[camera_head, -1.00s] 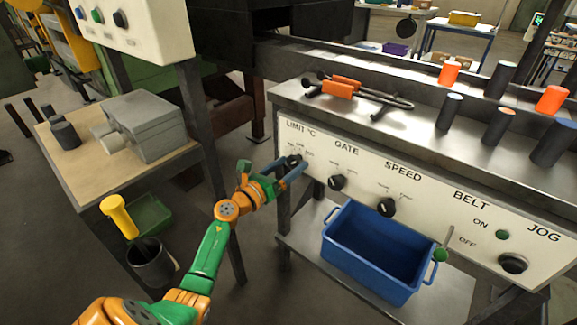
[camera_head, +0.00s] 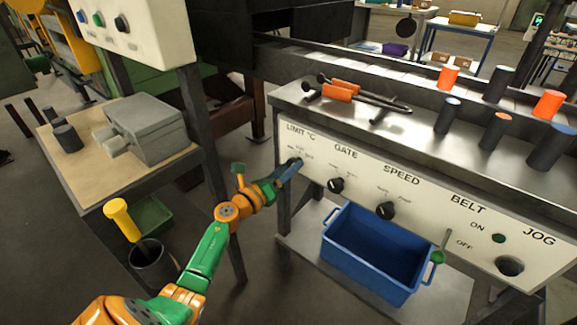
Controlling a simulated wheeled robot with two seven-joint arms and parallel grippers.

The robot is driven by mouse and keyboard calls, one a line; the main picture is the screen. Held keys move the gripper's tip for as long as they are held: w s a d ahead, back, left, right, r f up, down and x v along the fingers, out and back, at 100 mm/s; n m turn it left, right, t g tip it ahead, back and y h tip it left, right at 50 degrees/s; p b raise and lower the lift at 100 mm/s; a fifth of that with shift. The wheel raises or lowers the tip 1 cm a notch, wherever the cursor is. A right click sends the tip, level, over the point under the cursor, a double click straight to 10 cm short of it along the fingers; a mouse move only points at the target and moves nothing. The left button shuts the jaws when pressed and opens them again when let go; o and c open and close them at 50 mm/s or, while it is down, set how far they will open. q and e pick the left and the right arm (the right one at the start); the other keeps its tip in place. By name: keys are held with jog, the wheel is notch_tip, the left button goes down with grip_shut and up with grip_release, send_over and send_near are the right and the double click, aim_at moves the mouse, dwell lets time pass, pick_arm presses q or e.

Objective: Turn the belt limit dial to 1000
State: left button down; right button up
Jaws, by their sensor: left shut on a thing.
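The belt's white control panel (camera_head: 415,200) runs along the front of the steel table. The limit dial (camera_head: 296,163) sits at its far left under the "LIMIT °C" label, mostly hidden by my gripper. My left gripper (camera_head: 291,170) is at the panel, shut on the limit dial. The dial's pointer and scale are too small and covered to read. My right gripper is not in view.
The gate knob (camera_head: 336,185) and speed knob (camera_head: 385,210) are to the right, then the belt lever (camera_head: 438,254) and jog button (camera_head: 509,267). A blue bin (camera_head: 375,262) stands below.

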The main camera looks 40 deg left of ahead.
pick_arm(q)
jog(key=n+p, duration=0.1)
jog(key=n, duration=0.4)
jog(key=shift+f, duration=0.1)
dwell(0.5)
jog(key=shift+c, duration=1.5)
grip_release()
jog(key=shift+n, duration=0.3)
jog(key=s, duration=0.7)
jog(key=shift+a+p, duration=0.25)
jog(key=shift+p, duration=0.15)
